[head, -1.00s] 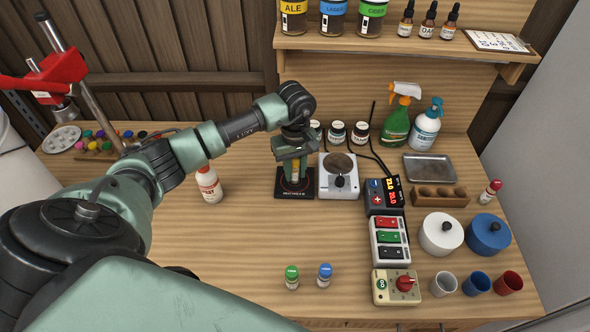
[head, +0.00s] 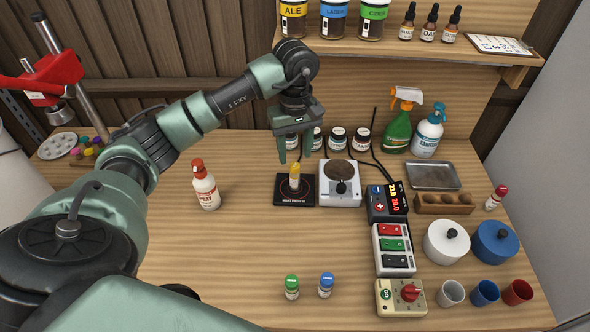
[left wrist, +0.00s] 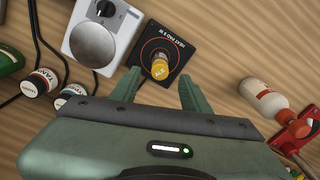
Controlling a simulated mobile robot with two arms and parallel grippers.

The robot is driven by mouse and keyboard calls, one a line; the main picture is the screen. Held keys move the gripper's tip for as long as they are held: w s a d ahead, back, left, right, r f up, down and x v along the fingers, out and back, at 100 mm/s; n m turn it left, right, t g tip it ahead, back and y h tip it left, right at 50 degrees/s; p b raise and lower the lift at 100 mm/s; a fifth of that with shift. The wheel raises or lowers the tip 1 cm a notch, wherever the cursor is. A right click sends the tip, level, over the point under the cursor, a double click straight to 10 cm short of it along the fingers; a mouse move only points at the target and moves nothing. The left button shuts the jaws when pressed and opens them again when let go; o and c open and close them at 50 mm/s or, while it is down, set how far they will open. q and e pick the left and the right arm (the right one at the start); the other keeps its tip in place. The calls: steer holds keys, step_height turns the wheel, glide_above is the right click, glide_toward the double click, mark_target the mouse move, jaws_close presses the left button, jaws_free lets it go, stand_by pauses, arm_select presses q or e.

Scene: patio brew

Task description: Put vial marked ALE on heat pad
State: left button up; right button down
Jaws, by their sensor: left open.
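The yellow-capped vial (head: 295,177) stands upright on the black heat pad (head: 281,197) in the head view. In the left wrist view the cap of the vial (left wrist: 160,70) reads ALE, and it stands within the red ring on the heat pad (left wrist: 176,53). My left gripper (head: 294,158) is open and empty above and behind the vial, apart from it. Its two fingers also show in the left wrist view (left wrist: 158,92). My right gripper is not in view.
A white hotplate (head: 340,193) stands just right of the pad, with small jars behind. Green-capped (head: 292,287) and blue-capped (head: 326,285) vials stand in front. The table between is clear.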

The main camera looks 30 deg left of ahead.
arm_select(q)
steer(key=shift+r, duration=1.3)
stand_by(0.7)
stand_by(0.4)
